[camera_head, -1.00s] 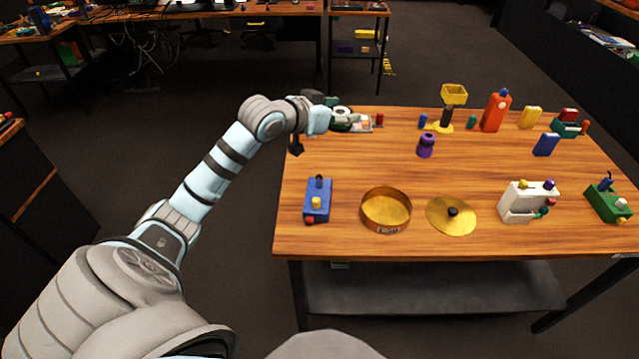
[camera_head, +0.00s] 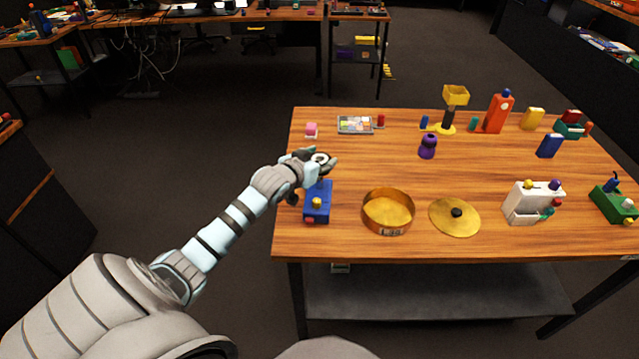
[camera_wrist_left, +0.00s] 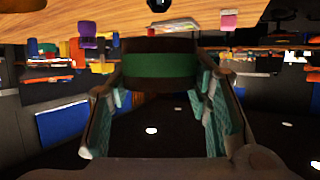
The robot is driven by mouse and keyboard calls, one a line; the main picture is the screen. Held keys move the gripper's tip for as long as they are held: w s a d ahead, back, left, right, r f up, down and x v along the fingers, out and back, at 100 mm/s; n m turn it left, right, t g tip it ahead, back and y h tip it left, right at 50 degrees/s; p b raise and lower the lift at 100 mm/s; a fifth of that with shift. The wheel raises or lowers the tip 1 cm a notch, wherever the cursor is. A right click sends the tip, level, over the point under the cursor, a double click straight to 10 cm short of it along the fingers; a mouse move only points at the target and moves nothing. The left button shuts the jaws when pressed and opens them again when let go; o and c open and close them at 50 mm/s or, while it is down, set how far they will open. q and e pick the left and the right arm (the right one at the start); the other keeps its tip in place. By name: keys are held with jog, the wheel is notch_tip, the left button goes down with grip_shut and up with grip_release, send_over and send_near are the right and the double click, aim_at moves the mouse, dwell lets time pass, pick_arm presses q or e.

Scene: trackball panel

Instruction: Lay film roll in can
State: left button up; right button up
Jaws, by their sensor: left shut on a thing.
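The film roll (camera_head: 320,158), dark with a pale centre, is held in my left gripper (camera_head: 322,163) above the left part of the table, near the blue block device. In the left wrist view the roll (camera_wrist_left: 160,68) shows a green band and sits between the two fingers, which are shut on it. The can (camera_head: 388,226) is a round, open, brass-coloured tin with a label on its front. It stands empty near the front edge, to the right of and nearer than the gripper. Its lid (camera_head: 455,228), a gold disc with a black knob, lies beside it.
The blue device (camera_head: 318,203) with coloured knobs stands left of the can, just below the gripper in the picture. A white box (camera_head: 520,207) stands right of the lid. A purple figure (camera_head: 427,150) is behind. The table middle (camera_head: 375,165) is clear.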

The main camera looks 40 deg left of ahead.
aim_at(320, 178)
pick_arm(q)
notch_tip(320, 178, down, 6)
jog(key=shift+f+b, duration=0.15)
jog(key=shift+b, duration=0.15)
jog(key=shift+f, duration=0.1)
jog(key=o, duration=1.2)
jog(key=shift+c, duration=0.2)
